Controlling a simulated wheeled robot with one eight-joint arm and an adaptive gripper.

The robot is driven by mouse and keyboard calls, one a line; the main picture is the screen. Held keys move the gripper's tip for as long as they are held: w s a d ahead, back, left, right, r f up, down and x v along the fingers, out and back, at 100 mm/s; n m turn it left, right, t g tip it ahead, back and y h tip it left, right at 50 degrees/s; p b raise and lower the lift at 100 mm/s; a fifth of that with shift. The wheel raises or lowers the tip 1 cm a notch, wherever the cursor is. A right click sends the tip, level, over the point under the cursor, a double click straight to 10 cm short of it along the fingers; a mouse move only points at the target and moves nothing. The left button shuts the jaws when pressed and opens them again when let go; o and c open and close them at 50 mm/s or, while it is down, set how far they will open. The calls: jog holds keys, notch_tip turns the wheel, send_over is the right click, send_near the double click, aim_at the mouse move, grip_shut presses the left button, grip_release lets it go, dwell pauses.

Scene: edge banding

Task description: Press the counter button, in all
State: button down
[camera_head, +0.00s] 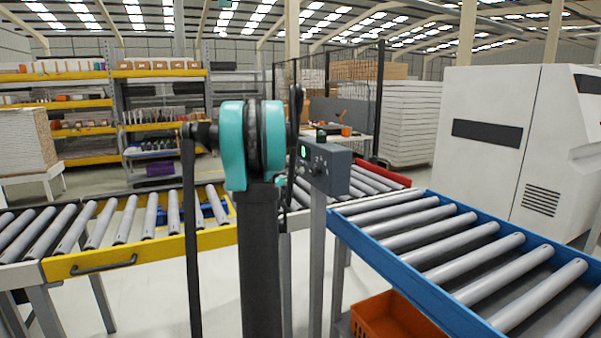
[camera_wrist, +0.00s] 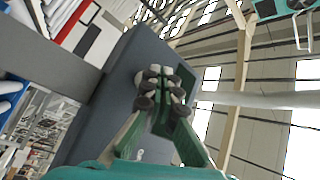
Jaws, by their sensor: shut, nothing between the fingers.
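In the wrist view the box (camera_wrist: 120,72) fills the middle, tilted in the picture. My gripper (camera_wrist: 163,90) is shut and empty, its fingertips together in front of the box's face. The fingers cover part of that face, and no button shows clearly. I cannot tell whether the fingertips touch it.
A yellow-framed roller conveyor (camera_head: 95,262) lies on the left, and a blue-framed one (camera_head: 385,255) on the right, close to the post. An orange bin (camera_head: 392,318) sits below the blue frame. A large white machine (camera_head: 500,170) stands behind on the right.

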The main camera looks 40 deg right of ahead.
jog(key=shift+a, duration=0.3)
jog(key=shift+w+a, duration=0.1)
jog(key=shift+w+a, duration=0.2)
jog(key=shift+a, duration=0.6)
jog(key=shift+w+a, duration=0.15)
jog(key=shift+a, duration=0.6)
jog(key=shift+w+a, duration=0.2)
jog(key=shift+a, duration=0.6)
jog(key=shift+a, duration=0.1)
